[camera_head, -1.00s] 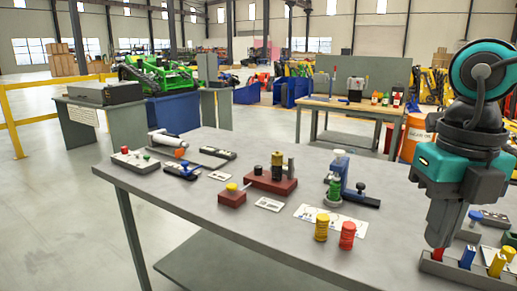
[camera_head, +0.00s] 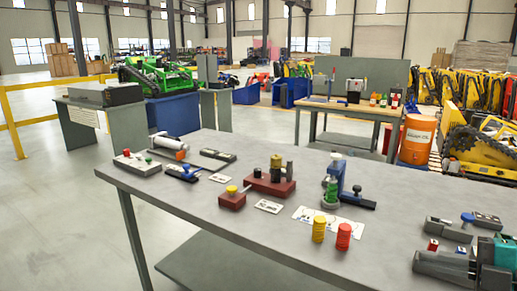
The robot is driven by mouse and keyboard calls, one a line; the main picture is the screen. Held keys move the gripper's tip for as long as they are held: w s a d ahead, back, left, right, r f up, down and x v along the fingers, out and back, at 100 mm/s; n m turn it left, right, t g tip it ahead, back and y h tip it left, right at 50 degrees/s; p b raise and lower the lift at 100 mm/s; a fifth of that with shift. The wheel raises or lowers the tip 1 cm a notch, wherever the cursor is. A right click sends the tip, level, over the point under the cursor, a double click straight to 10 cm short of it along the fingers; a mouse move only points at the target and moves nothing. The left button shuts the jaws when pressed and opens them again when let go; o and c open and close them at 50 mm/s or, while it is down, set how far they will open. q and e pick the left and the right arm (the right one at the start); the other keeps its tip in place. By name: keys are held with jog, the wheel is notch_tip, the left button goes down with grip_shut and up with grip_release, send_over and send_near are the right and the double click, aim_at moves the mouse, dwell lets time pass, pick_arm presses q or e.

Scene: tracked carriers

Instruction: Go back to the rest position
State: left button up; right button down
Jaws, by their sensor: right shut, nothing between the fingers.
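My right gripper (camera_head: 418,263) is at the bottom right corner, low in the picture over the near right part of the grey table (camera_head: 225,225). Its dark fingers point left, and its teal body is cut off by the right edge. It is shut with nothing held. It hides part of the table there. My left gripper is not in view.
Near the right gripper are a red block (camera_head: 433,244), a blue knob (camera_head: 467,217) and a grey fixture. Yellow (camera_head: 318,229) and red (camera_head: 343,236) stacks stand left of it. A blue-and-green press (camera_head: 334,185) and brown blocks (camera_head: 270,183) stand farther back.

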jog(key=s+f+m+t+h+p, duration=0.1)
jog(key=s+f+m+t+h, duration=0.2)
jog(key=f+m, duration=0.55)
jog(key=s+f+m+t+h, duration=0.2)
jog(key=f+m+h, duration=0.4)
jog(key=f, duration=0.4)
jog(key=s+a+f+m+g, duration=0.2)
jog(key=s+a+f+m, duration=0.1)
jog(key=a, duration=0.3)
jog(key=s+a+f+m+g+p, duration=0.1)
jog(key=s+a+f+m+g, duration=0.1)
jog(key=s+a+f+m, duration=0.1)
jog(key=s+a+f, duration=0.1)
jog(key=a+f, duration=0.1)
jog(key=a, duration=0.1)
jog(key=shift+a+f+m+h, duration=0.3)
jog(key=shift+f+m, duration=0.05)
jog(key=shift+d, duration=0.1)
